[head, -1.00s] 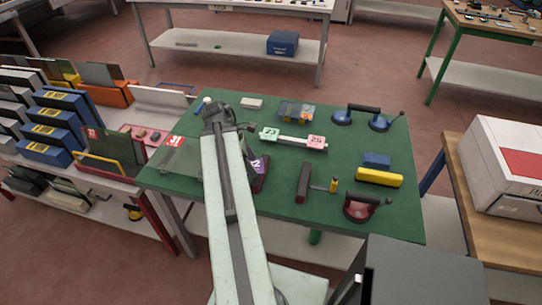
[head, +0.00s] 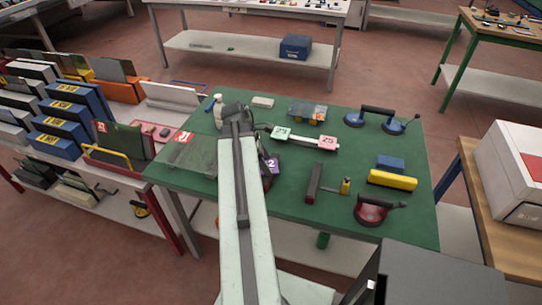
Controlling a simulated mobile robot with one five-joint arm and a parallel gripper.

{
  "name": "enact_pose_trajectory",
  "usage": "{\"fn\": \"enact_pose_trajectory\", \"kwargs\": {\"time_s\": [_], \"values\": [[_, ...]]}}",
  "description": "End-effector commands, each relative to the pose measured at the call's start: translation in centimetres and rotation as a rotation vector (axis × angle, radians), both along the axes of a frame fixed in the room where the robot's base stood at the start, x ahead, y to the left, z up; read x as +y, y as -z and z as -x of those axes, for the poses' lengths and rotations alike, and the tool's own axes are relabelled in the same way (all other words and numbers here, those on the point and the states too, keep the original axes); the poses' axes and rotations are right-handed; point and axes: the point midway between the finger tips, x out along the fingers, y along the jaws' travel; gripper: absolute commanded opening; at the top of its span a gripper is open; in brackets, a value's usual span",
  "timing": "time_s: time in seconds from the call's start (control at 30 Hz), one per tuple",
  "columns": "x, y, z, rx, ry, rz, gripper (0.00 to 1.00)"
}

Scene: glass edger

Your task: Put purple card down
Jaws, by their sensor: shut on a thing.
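My arm reaches up over the green table (head: 350,235). My gripper (head: 254,160) is mostly hidden behind my own arm. The purple card (head: 271,166), marked with a pale figure, shows just right of the arm, its left part covered. My gripper is shut on it. The card is low over the near middle of the table; whether it touches the top is not clear. A green card (head: 281,132) and a pink card (head: 328,142) are on a pale strip beyond it. A red card (head: 183,136) lies at the left.
A blue double suction lifter (head: 378,112) is at the back right. Racks of panels (head: 60,125) stand left of the table.

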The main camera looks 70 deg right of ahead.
Motion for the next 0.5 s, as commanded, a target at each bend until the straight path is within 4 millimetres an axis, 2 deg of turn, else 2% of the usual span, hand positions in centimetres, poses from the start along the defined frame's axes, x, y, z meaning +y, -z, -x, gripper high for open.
{"fn": "enact_pose_trajectory", "kwargs": {"time_s": [0.1,0.13,0.2,0.5], "values": [[-0.09,0.42,0.13,0.000,0.002,0.000,0.29],[-0.10,0.39,0.15,0.000,0.003,0.000,0.70],[-0.12,0.27,0.19,0.000,0.004,-0.001,0.89],[-0.16,0.02,0.27,0.000,0.005,0.000,0.89]]}}
